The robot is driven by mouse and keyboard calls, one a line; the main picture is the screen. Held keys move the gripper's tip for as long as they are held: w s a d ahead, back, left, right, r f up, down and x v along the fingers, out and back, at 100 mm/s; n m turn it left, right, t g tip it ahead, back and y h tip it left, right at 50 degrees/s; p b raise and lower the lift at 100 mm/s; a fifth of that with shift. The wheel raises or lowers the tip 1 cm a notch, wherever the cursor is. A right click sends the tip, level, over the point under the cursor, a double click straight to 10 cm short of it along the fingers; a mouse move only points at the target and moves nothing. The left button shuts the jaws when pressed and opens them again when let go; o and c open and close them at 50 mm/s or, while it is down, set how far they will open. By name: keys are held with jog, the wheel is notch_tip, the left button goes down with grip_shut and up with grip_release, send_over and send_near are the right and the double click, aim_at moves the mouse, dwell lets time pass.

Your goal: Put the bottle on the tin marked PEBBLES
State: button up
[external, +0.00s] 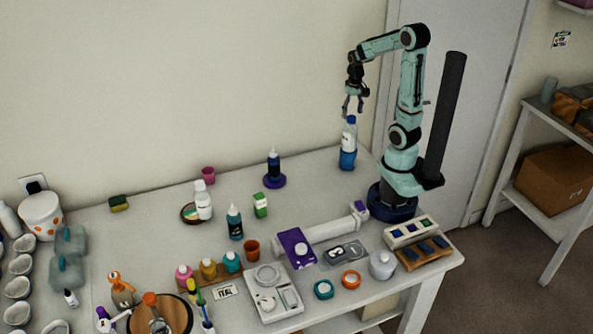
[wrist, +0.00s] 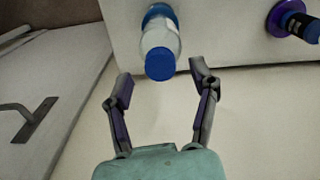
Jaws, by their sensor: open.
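A clear bottle with a blue cap and blue lower part (external: 348,150) stands upright at the back right of the table, near my arm's base. My gripper (external: 352,106) is above it, fingers pointing down, open and empty. In the wrist view the blue cap (wrist: 160,65) shows between and just beyond the spread fingertips (wrist: 161,82); I cannot tell the exact gap. I cannot read PEBBLES on anything. Small round containers stand at the front: a teal one (external: 323,290) and an orange one (external: 350,280). Whether either is the tin, I cannot tell.
A dark bottle (external: 274,163) stands on a purple disc (external: 282,183) left of the blue-capped bottle. A white bottle (external: 203,203), a teal bottle (external: 235,223) and a green box (external: 260,206) stand farther left. The front is crowded; the back edge between bottles is clearer.

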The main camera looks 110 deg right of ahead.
notch_tip(320, 180, up, 9)
jog(key=shift+r, duration=0.1)
dwell(0.3)
